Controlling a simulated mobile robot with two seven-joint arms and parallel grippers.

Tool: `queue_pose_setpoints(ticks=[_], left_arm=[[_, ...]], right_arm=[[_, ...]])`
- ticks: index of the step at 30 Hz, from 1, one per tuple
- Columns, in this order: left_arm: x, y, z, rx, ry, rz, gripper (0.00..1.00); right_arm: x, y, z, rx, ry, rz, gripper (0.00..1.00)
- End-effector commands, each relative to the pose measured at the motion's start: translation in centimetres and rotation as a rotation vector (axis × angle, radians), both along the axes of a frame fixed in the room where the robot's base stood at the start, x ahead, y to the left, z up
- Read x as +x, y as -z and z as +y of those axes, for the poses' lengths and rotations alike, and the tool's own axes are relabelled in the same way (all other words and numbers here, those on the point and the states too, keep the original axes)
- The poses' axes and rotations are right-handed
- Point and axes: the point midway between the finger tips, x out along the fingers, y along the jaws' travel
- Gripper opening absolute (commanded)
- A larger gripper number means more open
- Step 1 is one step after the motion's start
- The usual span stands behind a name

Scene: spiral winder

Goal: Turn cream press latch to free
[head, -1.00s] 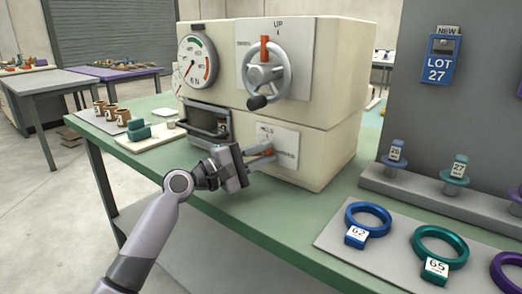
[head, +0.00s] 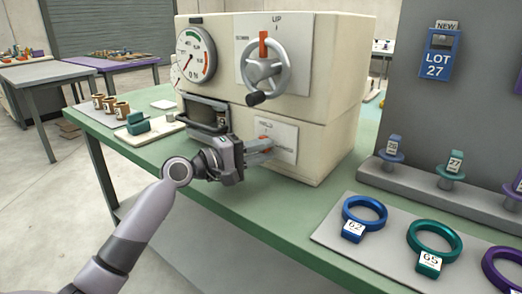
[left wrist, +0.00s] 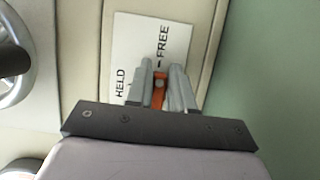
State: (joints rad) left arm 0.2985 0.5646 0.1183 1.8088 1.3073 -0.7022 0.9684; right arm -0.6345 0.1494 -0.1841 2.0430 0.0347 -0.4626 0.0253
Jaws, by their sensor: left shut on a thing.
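The cream press (head: 318,110) stands on the green bench. Its orange latch (head: 265,138) sits on a white label plate (head: 286,147) low on the press front. In the left wrist view the orange latch (left wrist: 159,92) lies between my left gripper's fingers (left wrist: 161,85), which are shut on it. The words HELD and FREE show on the plate (left wrist: 136,50), with FREE above the fingertips and HELD to their left. In the head view my left gripper (head: 258,146) reaches the plate from the left and hides part of the latch. My right gripper is not in view.
Above the latch are a grey handwheel (head: 263,67) and a dial gauge (head: 197,55). An open dark bay (head: 207,114) lies left of the latch. Colored rings on a grey board (head: 330,232) and a grey rack (head: 425,190) stand to the right. Bare bench lies in front.

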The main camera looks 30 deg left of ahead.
Motion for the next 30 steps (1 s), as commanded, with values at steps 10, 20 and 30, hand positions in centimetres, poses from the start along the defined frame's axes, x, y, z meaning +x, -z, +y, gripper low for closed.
queue_pose_setpoints(ticks=[10, 20, 30], left_arm=[[0.0, -0.1, 0.0, -0.001, -0.002, -0.002, 0.43], [-1.1, 0.1, 0.6, 0.000, -0.002, 0.001, 0.43], [-5.1, 0.1, 2.6, 0.000, -0.002, 0.001, 0.43]], right_arm=[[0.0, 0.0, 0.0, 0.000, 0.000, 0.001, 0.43], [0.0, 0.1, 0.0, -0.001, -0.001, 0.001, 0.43], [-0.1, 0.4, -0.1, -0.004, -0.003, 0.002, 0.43]])
